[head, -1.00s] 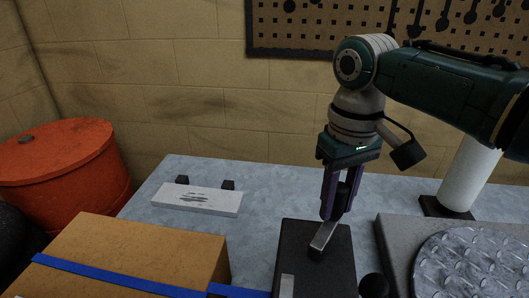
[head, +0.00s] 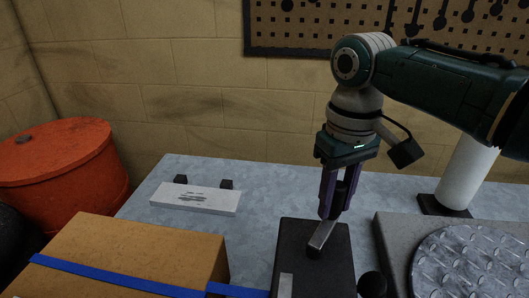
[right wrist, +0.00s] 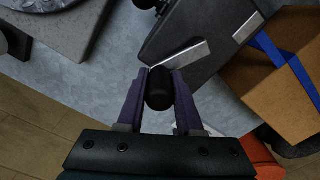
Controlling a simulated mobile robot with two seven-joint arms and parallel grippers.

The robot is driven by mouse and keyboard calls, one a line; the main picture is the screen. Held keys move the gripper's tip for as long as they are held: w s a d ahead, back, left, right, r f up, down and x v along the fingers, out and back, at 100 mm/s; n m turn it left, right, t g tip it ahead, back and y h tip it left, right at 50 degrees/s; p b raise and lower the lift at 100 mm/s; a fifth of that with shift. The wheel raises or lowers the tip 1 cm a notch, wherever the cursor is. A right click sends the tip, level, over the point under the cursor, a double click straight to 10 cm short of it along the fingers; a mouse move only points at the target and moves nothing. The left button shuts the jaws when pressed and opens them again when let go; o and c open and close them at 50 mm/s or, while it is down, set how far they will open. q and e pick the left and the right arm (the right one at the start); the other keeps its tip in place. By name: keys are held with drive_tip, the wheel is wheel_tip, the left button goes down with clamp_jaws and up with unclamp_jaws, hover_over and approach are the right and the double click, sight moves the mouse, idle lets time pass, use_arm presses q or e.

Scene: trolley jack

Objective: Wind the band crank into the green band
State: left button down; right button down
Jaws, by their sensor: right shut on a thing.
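The band crank is a flat silver arm (head: 322,235) on top of a black box (head: 296,262), with a dark knob (right wrist: 159,90) that shows in the right wrist view. My right gripper (head: 334,212), with purple fingers, points down over the box and is shut on the crank's knob. In the right wrist view its fingers (right wrist: 160,92) lie on both sides of the knob. A second silver strip (head: 287,287) lies on the box near its front. I cannot make out a green band in either view. My left gripper is not in view.
A cardboard box (head: 140,252) with blue tape stands left of the black box. A grey block with a round tread-plate disc (head: 470,265) stands to the right. An orange drum (head: 60,170) is at far left.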

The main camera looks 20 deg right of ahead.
drive_tip(key=shift+s+d+r+m+p, duration=0.1)
drive_tip(key=shift+s+r+m+p, duration=0.15)
drive_tip(key=shift+p, duration=0.45)
drive_tip(key=m+p, duration=0.1)
drive_tip(key=p, duration=0.1)
drive_tip(key=s+m+p, duration=0.1)
drive_tip(key=m+p, duration=0.1)
drive_tip(key=s+m+p, duration=0.1)
drive_tip(key=shift+d+p, duration=0.3)
drive_tip(key=shift+p, duration=0.1)
drive_tip(key=shift+s+f+m+p, duration=0.1)
drive_tip(key=shift+s+m+p, duration=0.25)
drive_tip(key=shift+m+p, duration=0.45)
drive_tip(key=shift+s+f+m+p, duration=0.1)
drive_tip(key=shift+s+m+p, duration=0.25)
drive_tip(key=shift+m+p, duration=0.35)
drive_tip(key=shift+m, duration=0.25)
drive_tip(key=c, duration=0.6)
unclamp_jaws()
